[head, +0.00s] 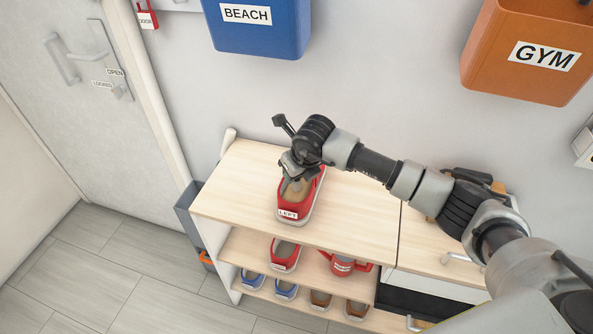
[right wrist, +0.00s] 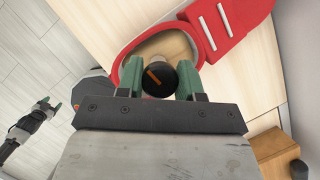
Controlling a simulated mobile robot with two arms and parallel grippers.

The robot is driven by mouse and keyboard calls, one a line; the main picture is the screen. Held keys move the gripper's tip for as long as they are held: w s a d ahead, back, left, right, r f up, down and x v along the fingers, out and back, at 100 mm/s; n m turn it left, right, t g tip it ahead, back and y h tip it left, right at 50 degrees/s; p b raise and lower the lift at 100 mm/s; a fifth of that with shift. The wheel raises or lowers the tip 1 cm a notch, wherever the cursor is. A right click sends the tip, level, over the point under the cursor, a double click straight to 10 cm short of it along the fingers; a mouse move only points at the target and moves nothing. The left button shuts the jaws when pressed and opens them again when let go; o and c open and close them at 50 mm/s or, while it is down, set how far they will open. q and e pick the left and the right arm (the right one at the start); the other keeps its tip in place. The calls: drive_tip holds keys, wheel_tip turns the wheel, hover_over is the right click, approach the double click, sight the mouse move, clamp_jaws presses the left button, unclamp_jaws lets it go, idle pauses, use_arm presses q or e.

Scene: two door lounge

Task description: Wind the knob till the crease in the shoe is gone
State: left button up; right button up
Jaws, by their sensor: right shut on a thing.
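A red shoe (head: 306,207) with a pale sole and a "LEFT" label on its heel sits on the wooden cabinet top; its red upper with two white strips shows in the right wrist view (right wrist: 235,28). A tan wooden insert (right wrist: 168,43) fills its opening. A black round knob (right wrist: 158,80) with an orange line sits at the heel end. My right gripper (head: 294,180) reaches down over the shoe, and its green fingers (right wrist: 161,76) are shut on the knob. I cannot make out a crease. My left gripper (right wrist: 50,105) hangs empty away from the cabinet, its fingers apart.
The cabinet top (head: 360,210) is clear around the shoe. A blue BEACH bin (head: 262,38) and an orange GYM bin (head: 515,85) hang on the wall.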

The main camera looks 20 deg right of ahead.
drive_tip(key=o, duration=0.9)
drive_tip(key=shift+o, duration=0.2)
drive_tip(key=b+v, duration=0.2)
drive_tip(key=v, duration=0.8)
drive_tip(key=shift+r, duration=0.4)
drive_tip(key=shift+s, duration=0.15)
